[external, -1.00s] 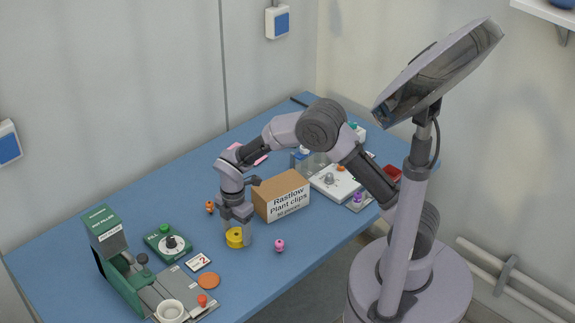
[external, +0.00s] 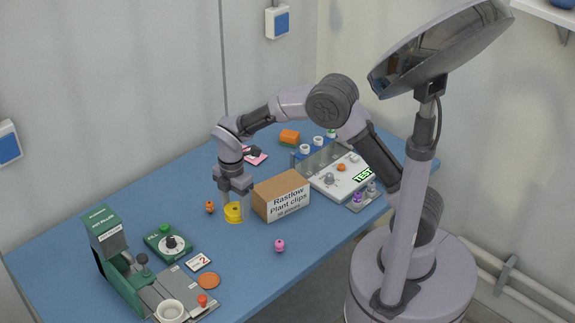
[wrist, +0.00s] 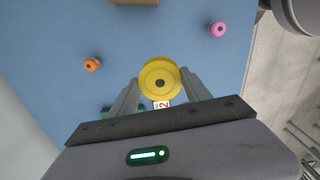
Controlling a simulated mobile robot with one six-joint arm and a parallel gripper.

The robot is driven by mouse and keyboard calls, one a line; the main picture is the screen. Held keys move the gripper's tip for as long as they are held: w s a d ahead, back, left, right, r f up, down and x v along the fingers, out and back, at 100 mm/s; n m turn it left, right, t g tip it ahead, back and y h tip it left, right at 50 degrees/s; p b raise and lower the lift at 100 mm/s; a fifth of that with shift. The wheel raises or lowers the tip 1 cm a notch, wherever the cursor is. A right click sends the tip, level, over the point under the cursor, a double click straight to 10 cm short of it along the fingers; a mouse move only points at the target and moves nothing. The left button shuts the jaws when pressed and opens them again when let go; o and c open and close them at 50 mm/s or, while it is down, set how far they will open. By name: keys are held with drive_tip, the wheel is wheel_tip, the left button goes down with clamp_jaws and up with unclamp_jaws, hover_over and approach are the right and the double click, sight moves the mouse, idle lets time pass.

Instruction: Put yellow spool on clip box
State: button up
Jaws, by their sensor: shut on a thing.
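The yellow spool (external: 233,213) is held between the fingers of my gripper (external: 234,207), which is shut on it. Only a strip of the box (wrist: 135,2) shows at the top edge of the wrist view.
An orange knobbed piece (external: 210,207) and a pink one (external: 280,245) stand on the blue table (external: 140,211) near the box. A green press (external: 120,262) and a green dial box (external: 168,243) are at left. A white test device (external: 336,180) stands behind the box.

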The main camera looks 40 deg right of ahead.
drive_tip(key=s+d+r+n+p, duration=0.1)
drive_tip(key=s+d+r+p, duration=0.15)
drive_tip(key=s+d, duration=0.6)
drive_tip(key=s+d+r+p, duration=0.25)
drive_tip(key=s+d, duration=0.25)
drive_tip(key=d, duration=0.6)
drive_tip(key=b, duration=0.3)
hover_over(280, 185)
wheel_tip(280, 185, down, 3)
drive_tip(key=shift+r, duration=0.15)
wheel_tip(280, 185, down, 3)
drive_tip(key=shift+r+b, duration=0.1)
drive_tip(key=shift+b, duration=0.5)
drive_tip(key=shift+f, duration=0.35)
drive_tip(key=shift+r, duration=0.15)
drive_tip(key=o, duration=1.3)
drive_tip(key=shift+o, duration=0.2)
